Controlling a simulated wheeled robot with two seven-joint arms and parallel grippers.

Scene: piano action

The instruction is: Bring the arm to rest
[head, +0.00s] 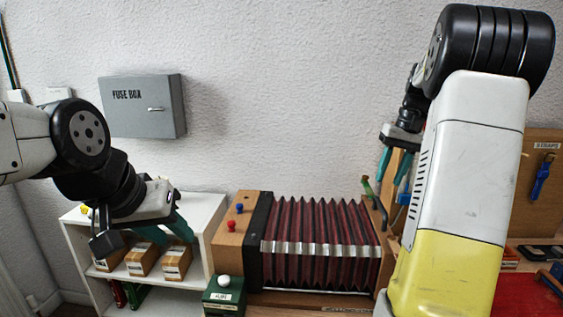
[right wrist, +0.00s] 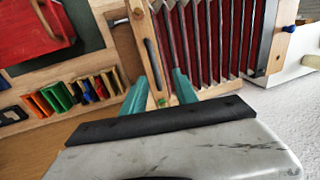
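My left gripper (head: 179,240) hangs at the left in the head view, in front of the white shelf. Its teal fingers are apart with nothing seen between them. My right gripper (head: 391,182) is at the right in the head view, partly hidden by my right arm. Its teal fingers are apart and also show in the right wrist view (right wrist: 158,82), with no held object visible. They point towards the wooden end of the bellows (head: 318,230); whether they touch it cannot be told. The dark red pleated bellows lies between two wooden ends and also shows in the right wrist view (right wrist: 215,40).
A white shelf (head: 75,216) with small boxes stands at left, below a grey fuse box (head: 142,107). A green box (head: 224,298) with a white knob sits before the bellows. A straps board (head: 541,185) is at right. Colored pieces (right wrist: 70,95) stand in a wooden rack.

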